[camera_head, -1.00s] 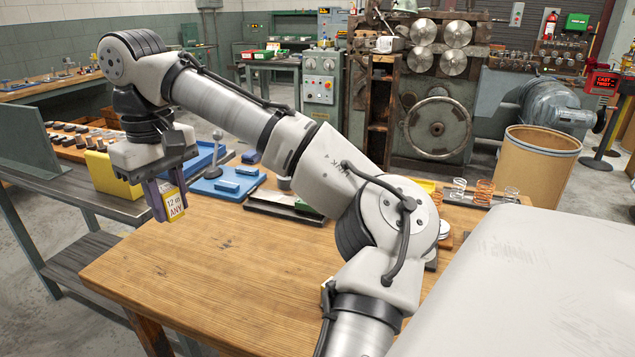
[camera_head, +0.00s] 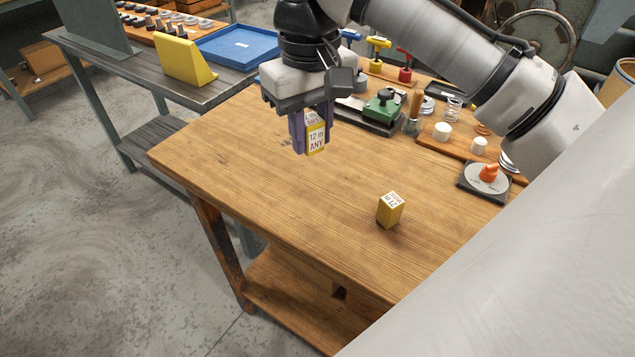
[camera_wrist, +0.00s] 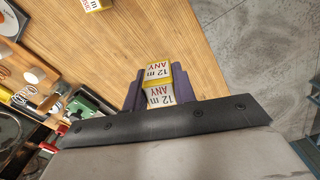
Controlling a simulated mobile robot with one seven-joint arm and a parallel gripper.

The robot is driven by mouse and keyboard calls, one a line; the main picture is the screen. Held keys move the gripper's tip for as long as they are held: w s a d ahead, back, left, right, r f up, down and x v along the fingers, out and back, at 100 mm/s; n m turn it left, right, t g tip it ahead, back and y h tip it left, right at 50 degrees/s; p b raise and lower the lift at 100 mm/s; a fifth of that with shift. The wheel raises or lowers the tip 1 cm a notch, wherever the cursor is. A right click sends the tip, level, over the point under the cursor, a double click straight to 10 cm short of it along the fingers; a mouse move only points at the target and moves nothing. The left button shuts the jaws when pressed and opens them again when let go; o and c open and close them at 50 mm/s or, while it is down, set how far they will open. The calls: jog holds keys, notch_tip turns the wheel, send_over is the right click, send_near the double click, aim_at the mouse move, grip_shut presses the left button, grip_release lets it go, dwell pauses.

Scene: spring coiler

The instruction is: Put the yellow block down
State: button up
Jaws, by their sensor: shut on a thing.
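My gripper (camera_head: 311,133) is shut on a yellow block (camera_head: 317,138) with white labels reading "12 m ANY". It holds the block upright above the left part of the wooden table (camera_head: 235,150), apart from the tabletop as far as I can tell. In the wrist view the held block (camera_wrist: 158,82) sits between the purple fingers. A second yellow block (camera_head: 390,211) with a white labelled top stands on the table, right of and nearer than my gripper; it shows at the top edge of the wrist view (camera_wrist: 95,4).
A green-topped fixture (camera_head: 384,107), white knobs on a wooden board (camera_head: 442,131) and a grey plate with an orange piece (camera_head: 489,174) line the table's back and right. A blue tray (camera_head: 240,46) is on the side bench. The table's front left is bare.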

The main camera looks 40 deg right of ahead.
aim_at(313, 204)
notch_tip(313, 204, down, 12)
jog(key=shift+b, duration=0.3)
jog(key=o, duration=0.9)
jog(key=shift+f, duration=0.1)
jog(key=shift+o, duration=0.2)
notch_tip(313, 204, up, 12)
jog(key=shift+r, duration=0.15)
